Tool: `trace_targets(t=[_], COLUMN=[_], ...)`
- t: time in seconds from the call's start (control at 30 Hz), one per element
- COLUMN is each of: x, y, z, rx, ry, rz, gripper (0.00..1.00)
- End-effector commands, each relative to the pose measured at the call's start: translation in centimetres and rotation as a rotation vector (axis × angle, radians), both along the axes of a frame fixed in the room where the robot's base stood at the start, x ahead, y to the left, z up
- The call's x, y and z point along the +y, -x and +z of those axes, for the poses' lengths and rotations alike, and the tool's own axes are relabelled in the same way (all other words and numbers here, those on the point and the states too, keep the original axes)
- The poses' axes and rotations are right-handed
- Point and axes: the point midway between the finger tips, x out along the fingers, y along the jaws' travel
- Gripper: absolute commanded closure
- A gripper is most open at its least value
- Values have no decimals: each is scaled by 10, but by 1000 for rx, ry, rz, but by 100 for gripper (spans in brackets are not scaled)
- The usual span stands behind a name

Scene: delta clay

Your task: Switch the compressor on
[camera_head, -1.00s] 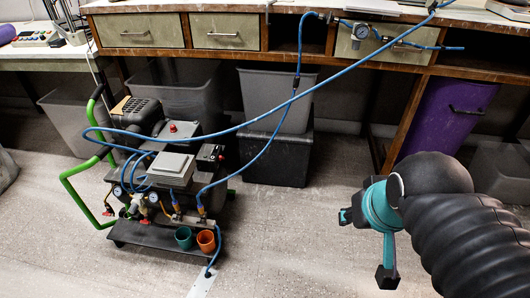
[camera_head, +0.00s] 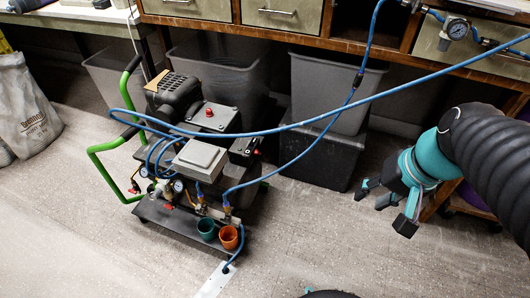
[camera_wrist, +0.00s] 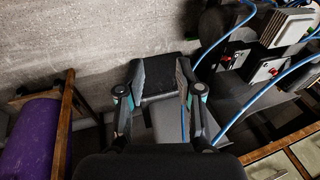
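The compressor (camera_head: 165,192) stands on the floor left of centre in the head view, with a green handle, gauges and blue hoses. A red knob (camera_head: 209,112) sits on its grey top box. A small black box with a red part (camera_head: 245,149) is on its right side; I cannot tell its switch position. The compressor also shows at the upper right of the wrist view, with a red button (camera_wrist: 273,72). My gripper (camera_head: 385,204) is open and empty, in the air right of the compressor and well apart from it. Its spread fingers show in the wrist view (camera_wrist: 160,98).
A workbench with drawers (camera_head: 288,18) runs along the back, with grey bins (camera_head: 330,85) beneath it. A blue hose (camera_head: 300,126) crosses above the compressor. The front floor is mostly clear.

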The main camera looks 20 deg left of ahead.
Motion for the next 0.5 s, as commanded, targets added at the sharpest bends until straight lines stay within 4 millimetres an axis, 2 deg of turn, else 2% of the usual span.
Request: trace_targets(t=[0.03,0.27,0.5], x=[8,53,96], y=[-8,-42,-85], z=[-10,-38,-69], rx=[53,260,448], ry=[-43,-264,-502], rz=[-4,-27,-71], gripper=[65,65,65])
